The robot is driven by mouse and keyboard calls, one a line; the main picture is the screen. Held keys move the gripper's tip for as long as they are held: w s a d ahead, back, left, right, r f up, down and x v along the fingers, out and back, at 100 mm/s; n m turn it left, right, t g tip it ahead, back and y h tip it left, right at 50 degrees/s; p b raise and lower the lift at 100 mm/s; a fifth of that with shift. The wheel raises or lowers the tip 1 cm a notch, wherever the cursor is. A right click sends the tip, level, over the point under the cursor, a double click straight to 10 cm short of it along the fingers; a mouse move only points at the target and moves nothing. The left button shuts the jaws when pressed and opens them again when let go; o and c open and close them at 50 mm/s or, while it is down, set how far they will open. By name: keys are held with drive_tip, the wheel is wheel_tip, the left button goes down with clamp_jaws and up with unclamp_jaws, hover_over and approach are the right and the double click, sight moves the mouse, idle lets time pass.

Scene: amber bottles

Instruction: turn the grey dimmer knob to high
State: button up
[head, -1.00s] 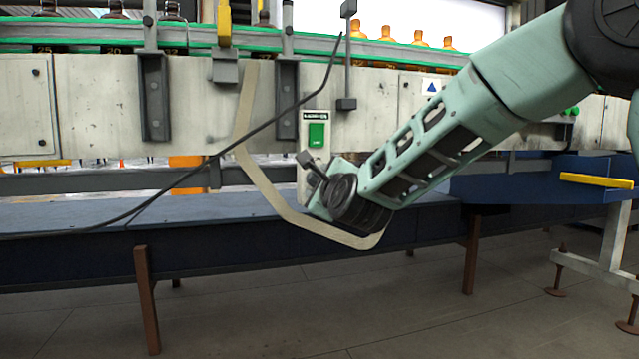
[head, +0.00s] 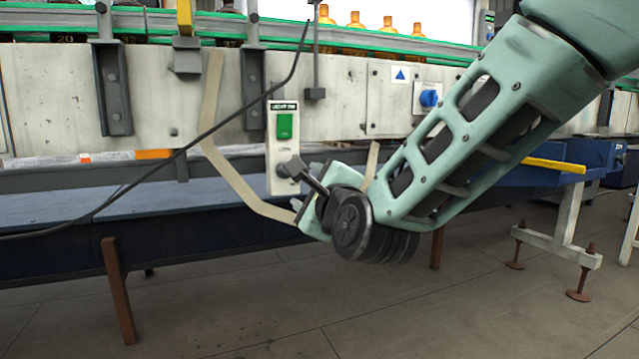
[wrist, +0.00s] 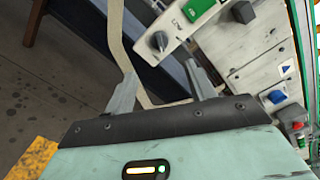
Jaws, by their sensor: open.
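The grey dimmer knob (wrist: 158,41) shows in the wrist view on a white switch box (wrist: 150,22), below a green switch (wrist: 197,8). A small light mark shows on the knob, but its setting is too small to read. My gripper (wrist: 160,72) is open and empty. Its two grey fingers are spread, with the knob ahead of the gap between them. It also shows in the head view (head: 301,173).
A black cable (head: 180,153) and a beige curved strip (head: 230,172) pass close to the switch box and gripper. A blue knob (head: 429,98) is farther right on the conveyor side. A blue bench (head: 190,225) runs below; amber bottles (head: 354,19) stand above.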

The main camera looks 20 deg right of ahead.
drive_tip(key=shift+s, duration=2.4)
drive_tip(key=shift+a, duration=0.1)
drive_tip(key=s+a+f+n+g+y+p, duration=0.55)
drive_tip(key=s+a+f+n+g, duration=0.3)
drive_tip(key=n, duration=0.75)
drive_tip(key=s+d+n+g+h+p, duration=0.2)
drive_tip(key=s+n+g+h+p, duration=0.55)
drive_tip(key=s+n, duration=0.8)
wheel_tip(320, 180, up, 37)
drive_tip(key=g+y+p, duration=0.2)
drive_tip(key=p, duration=3.3)
drive_tip(key=shift+s+d+y+p, duration=0.15)
drive_tip(key=shift+s+y+p, duration=0.15)
drive_tip(key=shift+s, duration=0.15)
